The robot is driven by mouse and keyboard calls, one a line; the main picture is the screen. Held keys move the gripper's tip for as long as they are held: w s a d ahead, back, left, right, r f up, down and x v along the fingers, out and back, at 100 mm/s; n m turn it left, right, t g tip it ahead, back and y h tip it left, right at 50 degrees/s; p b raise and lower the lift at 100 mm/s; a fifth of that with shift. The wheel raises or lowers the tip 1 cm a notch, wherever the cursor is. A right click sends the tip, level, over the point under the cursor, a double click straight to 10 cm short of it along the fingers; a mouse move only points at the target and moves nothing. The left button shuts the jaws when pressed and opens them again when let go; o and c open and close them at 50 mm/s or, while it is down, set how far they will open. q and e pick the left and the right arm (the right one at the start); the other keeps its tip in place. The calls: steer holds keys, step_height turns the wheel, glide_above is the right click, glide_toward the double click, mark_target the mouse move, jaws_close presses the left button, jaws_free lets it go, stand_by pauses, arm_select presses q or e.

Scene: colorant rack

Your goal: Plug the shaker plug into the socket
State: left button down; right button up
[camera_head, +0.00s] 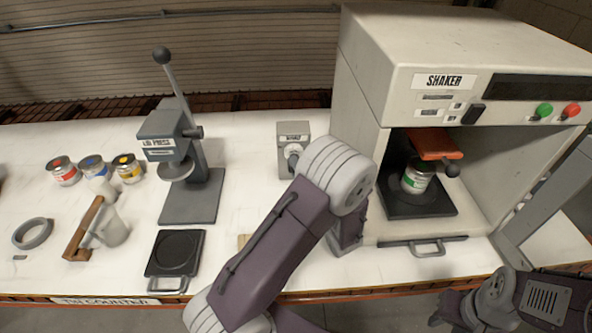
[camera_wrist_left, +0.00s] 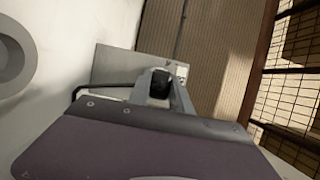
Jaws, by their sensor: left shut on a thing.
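The socket is a grey labelled box (camera_head: 293,131) standing at the middle back of the counter, with a round grey part low on its front. The round part is partly hidden behind my left arm. My left gripper (camera_wrist_left: 160,88) is shut on a small black piece, which looks like the shaker plug (camera_wrist_left: 159,82). A grey box-like panel (camera_wrist_left: 112,66), probably the socket box, lies just beyond it in the left wrist view. My arm hides most of this gripper in the head view. I cannot tell whether the plug touches the socket. My right arm shows at the lower right, its jaws unclear.
The shaker cabinet (camera_head: 372,75) stands right of the socket, with a can (camera_head: 416,178) inside. The lid press (camera_head: 190,200) is at left. Small cans, a mallet (camera_head: 84,228), a ring (camera_head: 33,233) and a black scale-like plate (camera_head: 175,252) lie farther left and in front.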

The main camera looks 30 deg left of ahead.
arm_select(q)
steer(key=shift+w+a+b, duration=0.15)
steer(key=shift+w+a, duration=0.15)
steer(key=shift+w, duration=0.2)
steer(key=shift+w+a+b, duration=0.15)
steer(key=shift+w+a, duration=0.15)
steer(key=shift+w, duration=0.2)
stand_by(0.3)
steer(key=c, duration=1.1)
jaws_free()
steer(key=b+v, duration=0.2)
steer(key=v, duration=0.7)
steer(key=shift+s, duration=0.1)
